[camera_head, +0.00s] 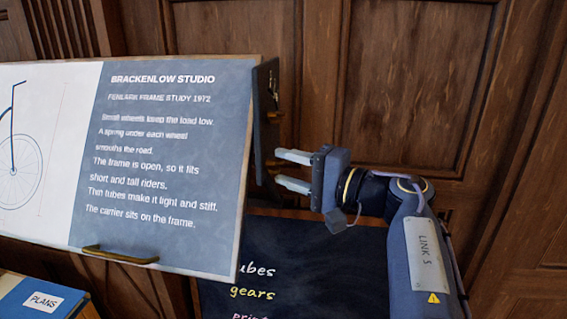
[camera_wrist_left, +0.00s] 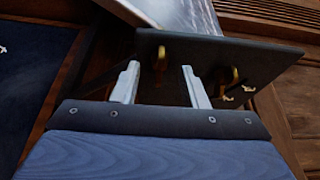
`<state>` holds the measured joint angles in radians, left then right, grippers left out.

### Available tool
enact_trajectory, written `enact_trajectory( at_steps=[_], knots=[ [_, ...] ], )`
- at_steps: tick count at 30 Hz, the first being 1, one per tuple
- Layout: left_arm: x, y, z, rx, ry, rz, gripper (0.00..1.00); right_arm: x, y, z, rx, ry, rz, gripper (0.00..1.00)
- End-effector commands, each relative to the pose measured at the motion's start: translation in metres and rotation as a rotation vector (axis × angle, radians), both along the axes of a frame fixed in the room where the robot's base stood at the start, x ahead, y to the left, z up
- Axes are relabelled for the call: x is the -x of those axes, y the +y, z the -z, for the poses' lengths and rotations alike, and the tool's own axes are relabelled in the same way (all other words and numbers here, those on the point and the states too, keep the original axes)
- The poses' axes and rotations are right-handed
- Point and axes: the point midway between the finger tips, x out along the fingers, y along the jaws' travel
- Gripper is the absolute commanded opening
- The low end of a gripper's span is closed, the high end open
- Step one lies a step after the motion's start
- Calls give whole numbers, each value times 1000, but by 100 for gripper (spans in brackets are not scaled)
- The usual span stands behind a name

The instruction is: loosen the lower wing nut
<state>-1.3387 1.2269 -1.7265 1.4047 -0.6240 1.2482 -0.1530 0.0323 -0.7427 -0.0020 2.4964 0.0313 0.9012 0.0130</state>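The dark side plate (camera_head: 264,105) at the right edge of the tilted drafting board carries two brass wing nuts. The lower wing nut (camera_head: 272,164) is partly hidden near my fingertips in the head view. The upper wing nut (camera_head: 274,117) sits above it. My left gripper (camera_head: 279,168) is open, its two pale fingers pointing left at the plate. In the left wrist view, the lower wing nut (camera_wrist_left: 160,62) shows between the spread fingertips, which do not appear closed on it. The upper wing nut (camera_wrist_left: 235,76) is to the right. My right gripper is not in view.
The drafting board (camera_head: 172,150) shows a bicycle sheet and has a brass handle (camera_head: 120,255) at its lower edge. A dark chalkboard (camera_head: 315,265) stands below my gripper. Wood panelling (camera_head: 420,80) is behind.

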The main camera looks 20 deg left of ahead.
Motion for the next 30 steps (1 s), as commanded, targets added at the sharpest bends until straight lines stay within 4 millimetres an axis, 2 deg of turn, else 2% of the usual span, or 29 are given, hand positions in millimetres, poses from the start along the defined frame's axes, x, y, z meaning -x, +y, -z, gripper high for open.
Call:
enact_trajectory(
  at_steps=[4, 12, 21, 30],
  knots=[
    [-1, 11, 0, 1, 0, 0, 40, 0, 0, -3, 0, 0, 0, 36],
    [-2, 13, 0, 2, 0, 0, 40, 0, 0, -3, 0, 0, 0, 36],
    [-2, 13, 1, 2, 0, 0, 2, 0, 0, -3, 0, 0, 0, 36],
    [-2, 13, 3, -4, -23, 0, 0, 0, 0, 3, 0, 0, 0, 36]
  ],
)
